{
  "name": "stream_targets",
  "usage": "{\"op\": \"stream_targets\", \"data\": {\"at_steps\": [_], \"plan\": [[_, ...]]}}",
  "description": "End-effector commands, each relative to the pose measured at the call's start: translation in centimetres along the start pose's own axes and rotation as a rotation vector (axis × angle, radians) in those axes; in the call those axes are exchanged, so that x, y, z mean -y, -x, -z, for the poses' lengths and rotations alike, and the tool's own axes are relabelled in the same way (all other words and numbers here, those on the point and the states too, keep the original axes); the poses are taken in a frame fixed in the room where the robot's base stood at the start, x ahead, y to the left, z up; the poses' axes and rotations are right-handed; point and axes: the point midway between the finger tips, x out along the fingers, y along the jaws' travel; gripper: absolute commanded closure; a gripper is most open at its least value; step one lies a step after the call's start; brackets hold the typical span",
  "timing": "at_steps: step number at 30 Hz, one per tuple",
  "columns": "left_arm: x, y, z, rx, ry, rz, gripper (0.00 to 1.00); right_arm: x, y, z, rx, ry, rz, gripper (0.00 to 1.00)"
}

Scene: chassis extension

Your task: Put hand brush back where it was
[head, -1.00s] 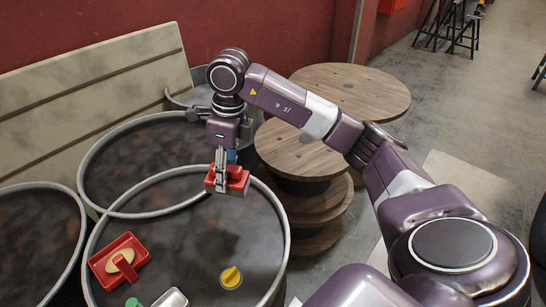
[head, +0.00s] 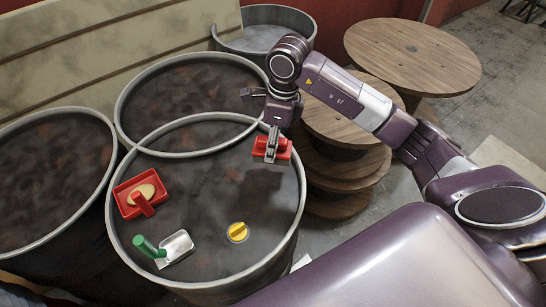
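My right gripper (head: 272,143) hangs fingers down near the right rim of the front drum (head: 215,195). It is shut on a red, blocky thing that I take to be the hand brush (head: 285,151); the fingers partly hide it. The hand brush appears raised above the drum top, with a dark shadow on the drum below it. My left gripper is not in view.
On the front drum are a red tray-like thing with a beige oval (head: 125,200), a green-handled metal scoop (head: 176,247) and a yellow knob (head: 238,232). Other drums (head: 185,95) stand left and behind. Wooden spools (head: 410,55) stand to the right. The drum's middle is clear.

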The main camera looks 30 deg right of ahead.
Motion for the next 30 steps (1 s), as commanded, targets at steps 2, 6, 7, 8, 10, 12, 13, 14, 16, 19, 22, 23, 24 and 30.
{"op": "stream_targets", "data": {"at_steps": [2,6,7,8,10,12,13,14,16,19,22,23,24,30], "plan": [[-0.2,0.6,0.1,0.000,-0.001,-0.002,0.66,-0.1,-1.4,0.2,-0.001,-0.002,-0.004,0.76],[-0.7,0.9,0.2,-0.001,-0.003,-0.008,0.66,0.0,-3.0,0.3,0.003,-0.001,-0.001,0.76],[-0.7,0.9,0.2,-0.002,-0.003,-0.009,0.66,0.0,-3.1,0.3,0.003,-0.001,-0.001,0.76],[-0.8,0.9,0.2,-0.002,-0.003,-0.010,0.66,0.0,-3.4,0.3,0.002,-0.001,-0.001,0.76],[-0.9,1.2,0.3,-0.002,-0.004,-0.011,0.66,0.0,-4.1,0.5,0.000,-0.002,-0.002,0.76],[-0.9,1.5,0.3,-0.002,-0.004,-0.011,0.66,-0.1,-5.2,0.6,-0.001,-0.001,-0.004,0.76],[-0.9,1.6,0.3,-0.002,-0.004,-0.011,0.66,-0.1,-5.7,0.7,0.000,-0.002,-0.003,0.76],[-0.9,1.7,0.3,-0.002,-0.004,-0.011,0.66,-0.1,-6.1,0.7,0.000,-0.003,-0.003,0.76],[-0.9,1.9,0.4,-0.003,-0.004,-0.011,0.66,0.0,-7.0,0.8,0.001,-0.001,-0.001,0.76],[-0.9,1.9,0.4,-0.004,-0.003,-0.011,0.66,0.0,-7.5,0.8,0.002,-0.001,0.000,0.76],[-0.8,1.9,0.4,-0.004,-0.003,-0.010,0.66,0.1,-7.6,0.8,0.002,0.000,0.001,0.76],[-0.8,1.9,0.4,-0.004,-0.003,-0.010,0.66,0.1,-7.6,0.8,0.002,0.000,0.001,0.76],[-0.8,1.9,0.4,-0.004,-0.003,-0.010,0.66,0.1,-7.6,0.8,0.002,0.000,0.001,0.76],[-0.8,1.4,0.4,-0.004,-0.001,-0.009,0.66,0.1,-8.0,0.9,0.001,0.000,0.002,0.56]]}}
